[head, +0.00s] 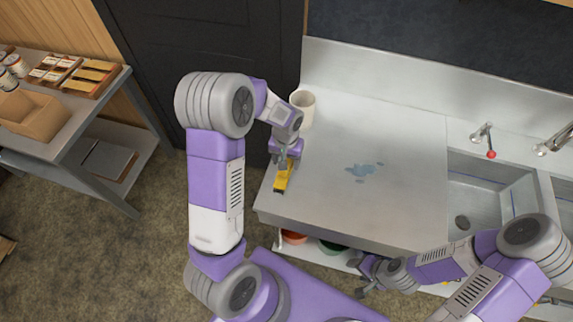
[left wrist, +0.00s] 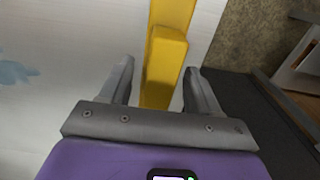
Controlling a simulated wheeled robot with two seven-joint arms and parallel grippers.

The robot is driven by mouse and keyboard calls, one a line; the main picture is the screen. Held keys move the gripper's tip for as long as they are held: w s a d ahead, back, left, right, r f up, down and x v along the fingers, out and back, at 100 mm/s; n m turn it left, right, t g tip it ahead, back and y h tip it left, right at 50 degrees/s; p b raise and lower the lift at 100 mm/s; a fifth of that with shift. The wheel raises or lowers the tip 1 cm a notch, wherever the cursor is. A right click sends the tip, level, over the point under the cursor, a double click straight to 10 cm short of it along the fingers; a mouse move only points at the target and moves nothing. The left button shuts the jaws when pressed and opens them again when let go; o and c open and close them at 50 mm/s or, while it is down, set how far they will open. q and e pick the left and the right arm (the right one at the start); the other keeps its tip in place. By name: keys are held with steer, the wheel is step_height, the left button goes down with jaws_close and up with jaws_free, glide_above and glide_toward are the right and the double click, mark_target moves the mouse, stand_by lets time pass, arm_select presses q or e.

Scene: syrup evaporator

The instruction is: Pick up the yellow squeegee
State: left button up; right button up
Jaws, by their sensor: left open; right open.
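The yellow squeegee (head: 282,180) lies near the left edge of the steel counter. My left gripper (head: 286,160) is over one end of it, pointing down. In the left wrist view the squeegee (left wrist: 167,60) runs between the two open fingers of my left gripper (left wrist: 163,82), with a gap on each side. I cannot tell how far below the fingertips it lies. My right gripper (head: 362,278) is open and empty in front of the counter, below its top.
A white cup (head: 302,108) stands behind my left gripper. A blue puddle (head: 364,170) lies on the steel counter (head: 390,125). A sink (head: 480,195) with taps is at the right. A side table (head: 75,125) with boxes and jars stands at the left.

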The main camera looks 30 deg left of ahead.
arm_select(q)
steer(key=shift+s, duration=0.1)
steer(key=shift+f, duration=0.1)
steer(key=shift+c, duration=0.2)
steer(key=c, duration=1.1)
step_height(320, 180, up, 10)
steer(key=shift+r+p, duration=0.1)
steer(key=shift+p, duration=0.45)
